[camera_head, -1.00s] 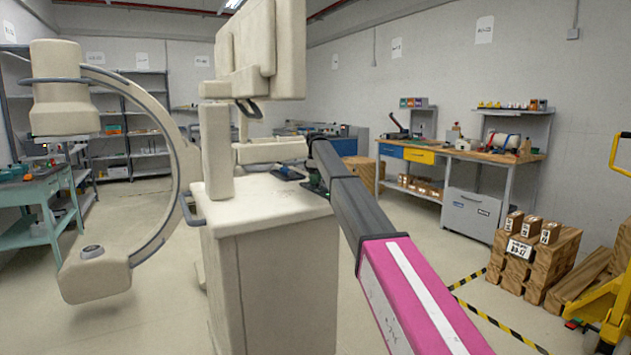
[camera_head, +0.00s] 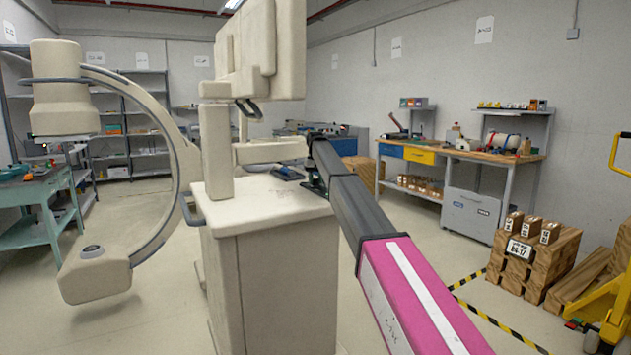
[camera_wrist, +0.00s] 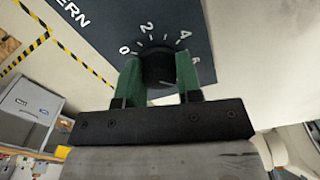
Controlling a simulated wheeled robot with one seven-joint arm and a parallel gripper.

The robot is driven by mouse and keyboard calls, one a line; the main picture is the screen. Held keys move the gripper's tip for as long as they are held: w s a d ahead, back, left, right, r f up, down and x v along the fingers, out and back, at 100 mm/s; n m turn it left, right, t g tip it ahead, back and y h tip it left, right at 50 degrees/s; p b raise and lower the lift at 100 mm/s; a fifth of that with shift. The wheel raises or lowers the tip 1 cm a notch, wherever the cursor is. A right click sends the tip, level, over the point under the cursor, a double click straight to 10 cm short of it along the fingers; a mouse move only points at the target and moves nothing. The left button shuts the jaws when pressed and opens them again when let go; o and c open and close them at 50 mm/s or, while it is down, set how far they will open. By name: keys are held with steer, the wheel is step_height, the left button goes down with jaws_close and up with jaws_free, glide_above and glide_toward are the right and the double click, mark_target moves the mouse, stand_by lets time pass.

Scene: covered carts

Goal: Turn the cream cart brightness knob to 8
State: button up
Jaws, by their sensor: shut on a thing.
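The cream cart (camera_head: 275,265) stands in the middle of the head view, with a cream C-arm (camera_head: 180,165) on its left. In the wrist view, a round black knob (camera_wrist: 158,66) sits on a dark panel (camera_wrist: 90,25) with a white scale reading 0, 2, 4 and a partly hidden further mark. My gripper (camera_wrist: 160,82) has its two green fingers on either side of the knob, shut on it. The knob's pointer cannot be made out. In the head view my arm reaches to the far side of the cart top, and the knob is hidden there.
Cream monitors (camera_head: 255,45) rise above the cart close to my arm. A teal table (camera_head: 35,195) is at the left. Floor shows around the cart.

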steer(key=m, duration=0.7)
stand_by(0.5)
steer(key=o, duration=0.9)
steer(key=shift+o, duration=0.2)
step_height(320, 180, up, 11)
